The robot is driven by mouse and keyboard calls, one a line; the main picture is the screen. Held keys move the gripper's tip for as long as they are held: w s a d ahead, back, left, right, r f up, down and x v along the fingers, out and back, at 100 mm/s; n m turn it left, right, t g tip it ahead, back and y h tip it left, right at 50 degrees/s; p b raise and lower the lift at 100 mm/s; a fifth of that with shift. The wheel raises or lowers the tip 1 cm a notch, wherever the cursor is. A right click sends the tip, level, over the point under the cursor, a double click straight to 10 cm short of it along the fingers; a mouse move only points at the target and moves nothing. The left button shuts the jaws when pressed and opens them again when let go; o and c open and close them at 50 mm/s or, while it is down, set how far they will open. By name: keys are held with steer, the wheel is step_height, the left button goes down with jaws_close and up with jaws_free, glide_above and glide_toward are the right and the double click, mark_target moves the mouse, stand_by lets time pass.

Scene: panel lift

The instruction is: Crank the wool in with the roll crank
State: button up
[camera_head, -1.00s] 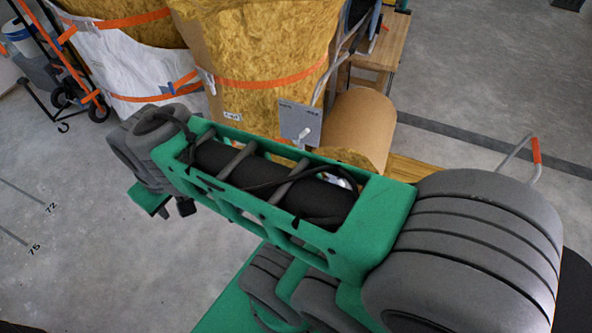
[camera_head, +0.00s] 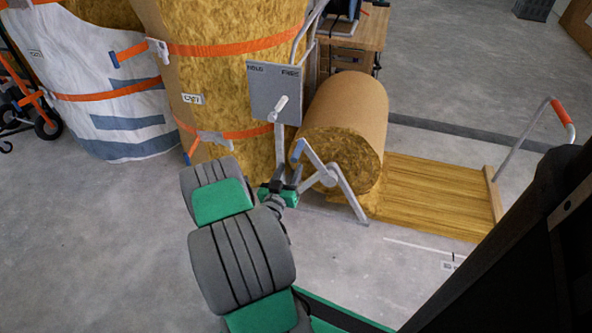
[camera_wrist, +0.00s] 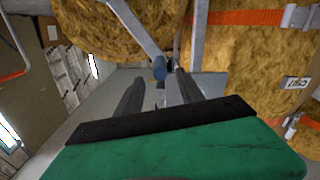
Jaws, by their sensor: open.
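The roll crank (camera_head: 316,168) is a grey arm with a blue handle (camera_head: 298,151), at the near end of the wool roll (camera_head: 345,125). Yellow wool (camera_head: 430,192) lies unrolled on the floor from the roll to the right. My gripper (camera_head: 289,180) is open and empty, just below the blue handle in the head view. In the wrist view the blue handle (camera_wrist: 159,68) shows just beyond and between the tips of my gripper's (camera_wrist: 158,80) two dark fingers. I see no clear contact.
A grey panel (camera_head: 270,92) with a second, white-handled crank (camera_head: 281,104) stands left of the roll. Strapped wool bales (camera_head: 235,70) rise behind it. A rail with an orange grip (camera_head: 562,113) stands at the wool's far end. Bare floor lies in front.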

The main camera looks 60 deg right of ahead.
mark_target(296, 154)
steer(key=shift+w+d+r, duration=0.1)
steer(key=shift+d+r, duration=0.1)
steer(key=shift+d, duration=0.15)
steer(key=d, duration=0.4)
steer(key=w+d, duration=0.1)
steer(key=d, duration=0.2)
steer(key=shift+c, duration=0.3)
jaws_close()
steer(key=shift+a, duration=0.1)
stand_by(0.6)
